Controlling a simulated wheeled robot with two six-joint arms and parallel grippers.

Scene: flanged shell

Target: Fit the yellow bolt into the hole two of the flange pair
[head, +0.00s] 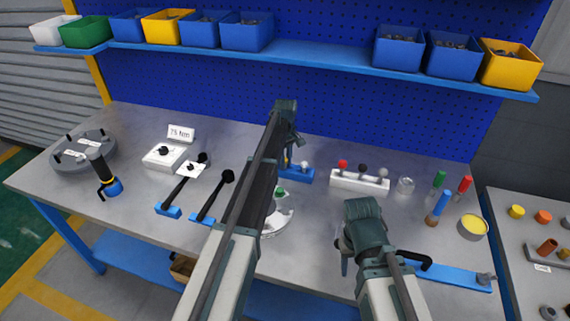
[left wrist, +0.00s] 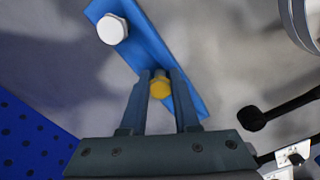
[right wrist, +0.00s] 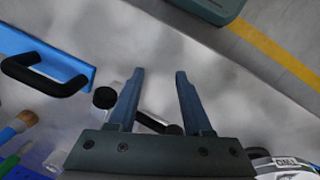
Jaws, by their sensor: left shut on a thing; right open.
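The yellow bolt (left wrist: 160,88) shows its hexagonal head between the fingers of my left gripper (left wrist: 160,74), which is shut on it. The bolt is at the blue rack (left wrist: 147,48); I cannot tell whether it still sits in its hole. A white bolt (left wrist: 112,30) stands in the same rack. In the head view the rack (head: 299,175) is partly behind my left arm. The pale round flange part (head: 277,222), with a green piece on it, is partly hidden by that arm; its holes cannot be made out. My right gripper (right wrist: 159,74) is open and empty above the table.
A white rack (head: 359,181) with red, black and grey knobs stands right of the blue rack. Black-handled tools (head: 211,196) lie left of my left arm. A blue bar with a black handle (head: 450,276) lies at the front right. A yellow-filled cup (head: 472,227) stands near the right edge.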

